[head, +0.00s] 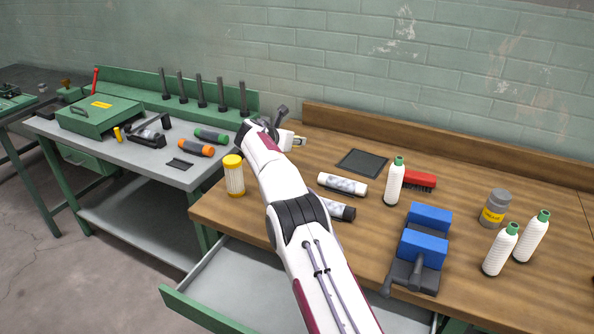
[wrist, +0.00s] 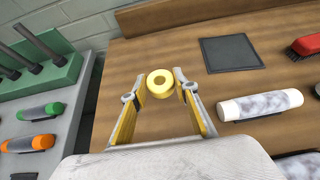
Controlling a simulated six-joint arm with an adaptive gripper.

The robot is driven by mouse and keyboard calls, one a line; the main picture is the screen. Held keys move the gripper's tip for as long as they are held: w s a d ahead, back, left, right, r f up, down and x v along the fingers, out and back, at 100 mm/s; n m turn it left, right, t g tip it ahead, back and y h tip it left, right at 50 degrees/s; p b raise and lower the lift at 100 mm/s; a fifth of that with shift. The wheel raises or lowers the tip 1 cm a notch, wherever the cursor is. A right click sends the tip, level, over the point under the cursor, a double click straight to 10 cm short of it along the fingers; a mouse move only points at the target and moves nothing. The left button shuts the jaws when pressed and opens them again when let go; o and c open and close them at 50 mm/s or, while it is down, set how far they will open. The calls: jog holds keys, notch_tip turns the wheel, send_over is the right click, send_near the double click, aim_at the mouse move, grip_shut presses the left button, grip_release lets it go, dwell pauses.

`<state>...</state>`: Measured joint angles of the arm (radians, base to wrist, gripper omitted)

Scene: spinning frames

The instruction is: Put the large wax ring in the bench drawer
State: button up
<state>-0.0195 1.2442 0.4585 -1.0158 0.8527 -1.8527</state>
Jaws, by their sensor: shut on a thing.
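My gripper (wrist: 161,84) is shut on a yellow wax ring (wrist: 160,84), which sits between the two fingertips with its hole facing the wrist camera. In the head view my gripper (head: 290,138) is over the back left part of the wooden bench, and only a bit of the yellow ring (head: 299,141) shows beside it. Whether the ring touches the bench top is not clear. The bench drawer (head: 240,279) stands open below the bench's front edge, with a grey inside and a green front. The part of it I see is empty; my arm hides some.
A dark square mat (head: 361,162), a white-and-grey roll (head: 342,184), a white bottle (head: 394,182) and a blue-jawed vise (head: 421,247) are to the right. A green metal bench (head: 155,160) stands left, across a gap.

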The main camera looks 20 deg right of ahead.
jog(key=shift+w+d+f, duration=0.15)
jog(key=shift+w+f, duration=0.1)
jog(key=shift+w, duration=0.05)
jog(key=shift+f, duration=0.1)
dwell(0.3)
jog(key=shift+f, duration=2.45)
jog(key=shift+f, duration=2.3)
jog(key=shift+f, duration=0.15)
jog(key=o, duration=0.8)
jog(key=shift+o, duration=0.2)
